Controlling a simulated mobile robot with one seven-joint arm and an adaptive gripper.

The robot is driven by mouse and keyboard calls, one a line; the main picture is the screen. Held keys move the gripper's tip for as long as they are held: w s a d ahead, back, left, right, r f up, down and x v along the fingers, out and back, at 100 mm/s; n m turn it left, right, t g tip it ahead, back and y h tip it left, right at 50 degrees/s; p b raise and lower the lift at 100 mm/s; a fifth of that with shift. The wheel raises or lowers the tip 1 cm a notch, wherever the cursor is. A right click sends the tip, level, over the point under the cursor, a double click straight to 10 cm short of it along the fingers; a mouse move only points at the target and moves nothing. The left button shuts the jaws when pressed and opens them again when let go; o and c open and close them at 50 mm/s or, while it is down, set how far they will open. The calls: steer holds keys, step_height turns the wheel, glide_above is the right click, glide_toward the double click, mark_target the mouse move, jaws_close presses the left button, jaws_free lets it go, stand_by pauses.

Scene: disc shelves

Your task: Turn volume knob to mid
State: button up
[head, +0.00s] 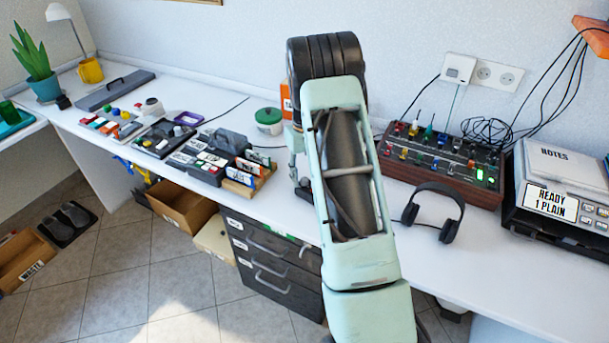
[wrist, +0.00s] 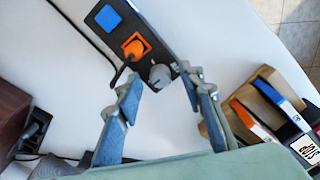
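A grey round knob (wrist: 160,76) sits at the near end of a narrow dark panel (wrist: 107,18) in the wrist view. I take it to be the volume knob; its pointer setting is too small to read. My gripper (wrist: 160,86) is open, with its two blue-grey fingers apart on either side of the knob in the picture. I see no contact with the knob. In the head view my arm hides the panel and the knob, and most of the gripper.
An orange plug or switch (wrist: 135,47) and a blue square (wrist: 109,18) are on the same panel. A black cable runs beside it. A wooden rack (wrist: 265,75) with cases stands right of the fingers. Headphones (head: 433,210) and a mixer (head: 440,160) lie right of my arm.

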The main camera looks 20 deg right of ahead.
mark_target(304, 178)
step_height(304, 178, up, 12)
stand_by(0.5)
steer(key=shift+r, duration=0.1)
